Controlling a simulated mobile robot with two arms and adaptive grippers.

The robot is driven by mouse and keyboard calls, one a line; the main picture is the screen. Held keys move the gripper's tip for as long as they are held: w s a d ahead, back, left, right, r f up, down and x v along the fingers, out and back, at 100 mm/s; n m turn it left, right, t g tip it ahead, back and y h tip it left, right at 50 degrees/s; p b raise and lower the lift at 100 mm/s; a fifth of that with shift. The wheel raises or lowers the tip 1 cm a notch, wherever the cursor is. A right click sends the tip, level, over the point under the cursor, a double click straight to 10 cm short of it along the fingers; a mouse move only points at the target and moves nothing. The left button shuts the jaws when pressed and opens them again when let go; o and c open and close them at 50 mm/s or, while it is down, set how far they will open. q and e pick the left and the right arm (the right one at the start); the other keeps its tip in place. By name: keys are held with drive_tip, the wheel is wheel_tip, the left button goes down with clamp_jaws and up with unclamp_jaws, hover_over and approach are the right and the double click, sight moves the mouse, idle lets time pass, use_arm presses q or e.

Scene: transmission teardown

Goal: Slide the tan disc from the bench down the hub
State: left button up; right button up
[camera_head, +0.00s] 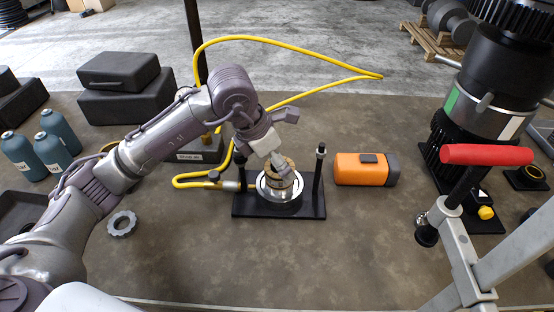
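The tan disc (286,174) shows at the top of the silver hub (283,190), right under my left gripper. The hub stands in a black fixture (300,211) with an upright post on each side. My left gripper (276,160) points down from the upper left, with its fingertips at the disc's upper side. The fingers partly cover the disc and hub top, so the grip and how far the disc is seated are too small to tell. My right gripper is not in view.
A yellow hose (290,43) loops behind the fixture. An orange case (362,169) lies to its right and a grey ring (122,223) to its left. A red-handled frame (486,154) and a dark machine (490,75) fill the right side. The front bench is clear.

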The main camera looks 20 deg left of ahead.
use_arm(q)
drive_tip(key=w+d+r+p+v, duration=0.1)
drive_tip(key=p+v, duration=0.3)
drive_tip(key=v, duration=1.4)
drive_tip(key=shift+w+d+r+p, duration=0.2)
drive_tip(key=shift+w+p, duration=0.1)
